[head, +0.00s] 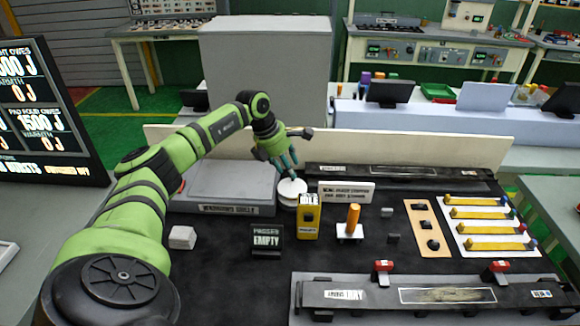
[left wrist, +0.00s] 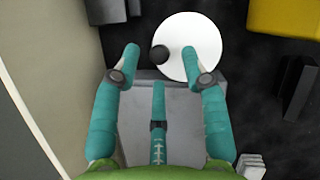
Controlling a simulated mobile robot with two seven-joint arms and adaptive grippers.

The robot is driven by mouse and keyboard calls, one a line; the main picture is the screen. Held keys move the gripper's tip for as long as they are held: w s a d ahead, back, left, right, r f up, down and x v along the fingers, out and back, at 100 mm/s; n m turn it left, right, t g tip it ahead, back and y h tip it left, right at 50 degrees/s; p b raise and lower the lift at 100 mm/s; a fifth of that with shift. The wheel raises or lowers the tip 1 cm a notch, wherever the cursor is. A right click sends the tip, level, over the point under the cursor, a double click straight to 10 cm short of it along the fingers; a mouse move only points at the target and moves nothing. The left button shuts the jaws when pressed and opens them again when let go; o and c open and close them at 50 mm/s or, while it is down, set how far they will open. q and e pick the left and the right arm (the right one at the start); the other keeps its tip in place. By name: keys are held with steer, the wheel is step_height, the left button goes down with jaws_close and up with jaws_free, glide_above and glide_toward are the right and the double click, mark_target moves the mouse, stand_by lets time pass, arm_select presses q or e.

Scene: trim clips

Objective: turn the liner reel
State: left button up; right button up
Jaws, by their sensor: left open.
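The liner reel (head: 292,190) is a white round disc on the dark mat, near the middle of the head view. In the left wrist view its white top (left wrist: 185,35) shows with a small dark knob (left wrist: 159,54) at its left edge. My left gripper (head: 284,166) reaches down over the reel with its teal fingers spread. In the left wrist view the open gripper (left wrist: 162,62) has the knob between its two outer fingertips, with a gap on both sides. The right fingertip overlaps the disc; I cannot tell if it touches. My right gripper is not in view.
A grey scale (head: 222,188) stands left of the reel, with a cream back panel (head: 420,148) behind. A yellow box (head: 308,220), an orange-handled tool (head: 352,222) and a black "EMPTY" sign (head: 267,240) stand in front. A trim strip (head: 400,296) lies at the front.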

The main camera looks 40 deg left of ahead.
arm_select(q)
steer(key=shift+x, duration=0.85)
steer(key=shift+w+f, duration=0.15)
jaws_close()
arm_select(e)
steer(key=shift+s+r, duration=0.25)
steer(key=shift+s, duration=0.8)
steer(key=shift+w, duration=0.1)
arm_select(q)
steer(key=shift+n+p, duration=0.3)
steer(key=shift+p, duration=0.05)
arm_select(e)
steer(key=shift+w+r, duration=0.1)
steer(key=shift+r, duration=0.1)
